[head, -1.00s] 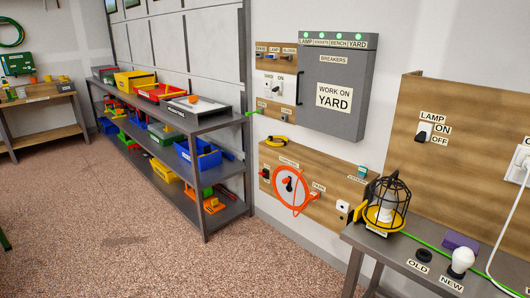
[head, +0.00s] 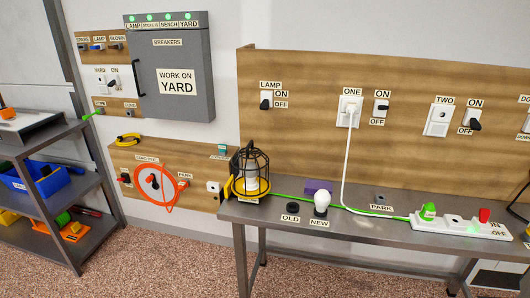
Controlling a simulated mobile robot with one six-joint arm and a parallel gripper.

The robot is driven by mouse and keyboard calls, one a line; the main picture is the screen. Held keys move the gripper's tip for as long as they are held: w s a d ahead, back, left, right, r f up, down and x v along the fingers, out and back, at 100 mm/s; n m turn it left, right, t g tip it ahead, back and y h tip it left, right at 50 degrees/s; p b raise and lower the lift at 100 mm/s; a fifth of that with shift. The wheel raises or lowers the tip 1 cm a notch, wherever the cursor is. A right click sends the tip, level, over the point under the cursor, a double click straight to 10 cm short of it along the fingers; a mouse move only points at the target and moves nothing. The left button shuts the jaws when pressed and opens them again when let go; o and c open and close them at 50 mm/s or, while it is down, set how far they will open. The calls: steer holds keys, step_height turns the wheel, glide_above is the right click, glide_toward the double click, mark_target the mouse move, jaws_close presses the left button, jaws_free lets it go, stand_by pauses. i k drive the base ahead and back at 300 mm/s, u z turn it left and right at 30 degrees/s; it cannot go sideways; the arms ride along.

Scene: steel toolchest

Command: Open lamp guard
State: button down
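The lamp (head: 250,172) stands upright at the left end of the steel bench. Its black wire cage guard (head: 264,161) is around a pale bulb (head: 251,177), above a yellow base ring, and looks closed. A yellow part (head: 228,188) sits at the lamp's left side; I cannot tell its details. A green cord runs right from the lamp along the bench. The LAMP switch (head: 265,103) is on the wooden board behind, its lever low, near OFF. My gripper is not in view.
The bench (head: 300,233) carries an OLD socket (head: 292,207), a white bulb at NEW (head: 321,202), a purple block (head: 318,186) and a power strip (head: 462,227). A shelf (head: 60,140) stands left. Carpet in front of the bench is clear.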

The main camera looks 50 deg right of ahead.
mark_target(247, 151)
steer(key=z, duration=4.8)
steer(key=i, duration=0.1)
steer(key=u, duration=3.3)
steer(key=k, duration=0.95)
steer(key=u, duration=0.15)
steer(key=i, duration=0.65)
